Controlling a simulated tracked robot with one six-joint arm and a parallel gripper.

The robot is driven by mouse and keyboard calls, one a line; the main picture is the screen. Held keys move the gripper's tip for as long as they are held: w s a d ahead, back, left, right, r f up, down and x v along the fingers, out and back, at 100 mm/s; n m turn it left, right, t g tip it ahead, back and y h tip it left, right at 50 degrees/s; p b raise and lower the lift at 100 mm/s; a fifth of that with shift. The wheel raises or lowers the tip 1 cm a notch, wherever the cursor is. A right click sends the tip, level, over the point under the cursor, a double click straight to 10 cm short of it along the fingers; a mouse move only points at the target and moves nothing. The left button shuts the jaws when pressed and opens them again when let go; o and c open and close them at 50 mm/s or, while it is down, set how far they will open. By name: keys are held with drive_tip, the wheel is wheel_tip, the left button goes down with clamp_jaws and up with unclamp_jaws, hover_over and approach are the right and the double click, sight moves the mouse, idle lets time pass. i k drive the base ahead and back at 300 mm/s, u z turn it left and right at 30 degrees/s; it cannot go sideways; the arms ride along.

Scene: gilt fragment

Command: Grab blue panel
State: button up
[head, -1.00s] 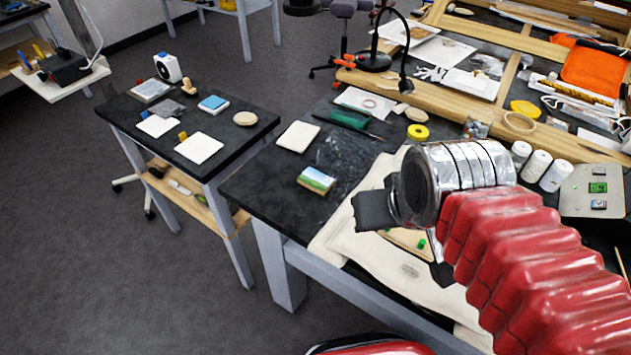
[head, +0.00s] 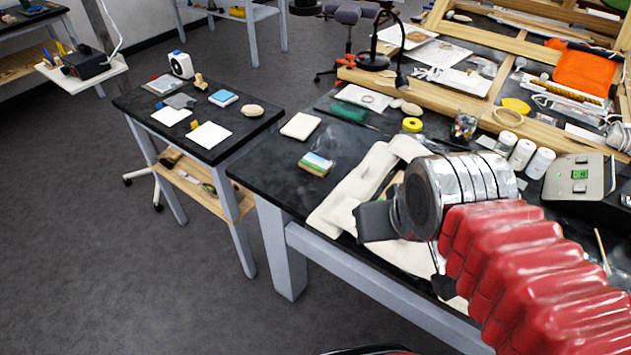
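A small panel with a blue and green painted face (head: 316,164) lies on the black workbench (head: 262,172), near its left end. A small block with a light blue top (head: 223,97) lies on the black side table (head: 255,124); I cannot tell which of the two is the blue panel. My gripper (head: 375,222) shows as a dark end piece on the silver wrist, over the cream cloth, to the right of and nearer than the painted panel. It appears apart from both. Its fingers cannot be made out, and the arm hides part of the cloth.
A cream padded cloth (head: 340,207) lies along the bench's front edge. A white block (head: 300,126), yellow tape roll (head: 412,125) and white jars (head: 522,154) stand around. A wooden frame (head: 450,101) fills the back. Dark floor (head: 90,240) is clear at left.

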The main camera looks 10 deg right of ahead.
sight(314, 164)
drive_tip(key=k, duration=0.9)
drive_tip(key=u, duration=0.5)
drive_tip(key=i, duration=0.7)
drive_tip(key=u, duration=0.4)
drive_tip(key=i, duration=1.25)
drive_tip(key=z, duration=0.25)
